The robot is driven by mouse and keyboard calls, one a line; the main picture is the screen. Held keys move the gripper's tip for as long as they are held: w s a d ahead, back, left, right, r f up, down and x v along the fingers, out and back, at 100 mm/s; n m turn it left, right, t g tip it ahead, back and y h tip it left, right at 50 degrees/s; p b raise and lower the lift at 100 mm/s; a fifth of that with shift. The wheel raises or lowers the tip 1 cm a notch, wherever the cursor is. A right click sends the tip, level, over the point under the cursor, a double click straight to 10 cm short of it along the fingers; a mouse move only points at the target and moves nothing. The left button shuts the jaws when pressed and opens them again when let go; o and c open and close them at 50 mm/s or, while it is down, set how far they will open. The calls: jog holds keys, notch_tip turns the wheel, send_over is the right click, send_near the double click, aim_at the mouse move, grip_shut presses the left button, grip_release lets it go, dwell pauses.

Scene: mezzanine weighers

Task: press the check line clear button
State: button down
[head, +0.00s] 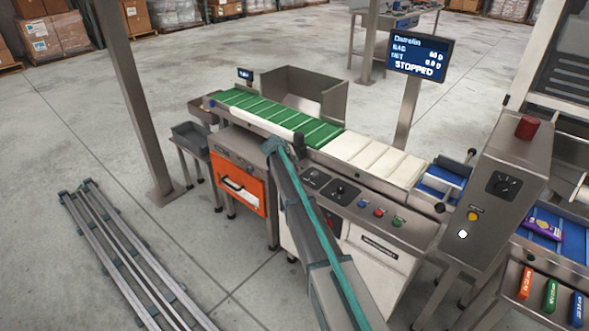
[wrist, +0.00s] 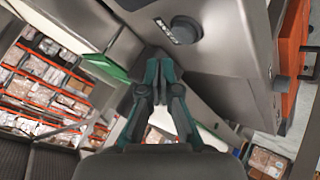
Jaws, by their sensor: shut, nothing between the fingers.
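On the conveyor's front panel in the head view are a blue button (head: 362,204), a red button (head: 378,211) and a green button (head: 397,222). The steel cabinet at the right carries a yellow button (head: 472,216) and a bright white button (head: 463,234). Their labels are too small to read, so I cannot tell which is the check line clear button. My gripper (wrist: 160,68) is shut and empty in the wrist view, below a dark round knob (wrist: 186,30) on a grey panel. In the head view my arm reaches across the conveyor's front, left of the buttons.
The conveyor has green (head: 240,99) and cream (head: 366,157) belt sections. A display (head: 420,57) reads STOPPED. A red mushroom-shaped knob (head: 527,128) tops the cabinet, with a black selector (head: 503,184) below it. An orange-fronted unit (head: 238,185) stands left of my arm.

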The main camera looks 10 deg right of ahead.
jog(key=shift+r+p, duration=0.35)
jog(key=shift+r, duration=1.35)
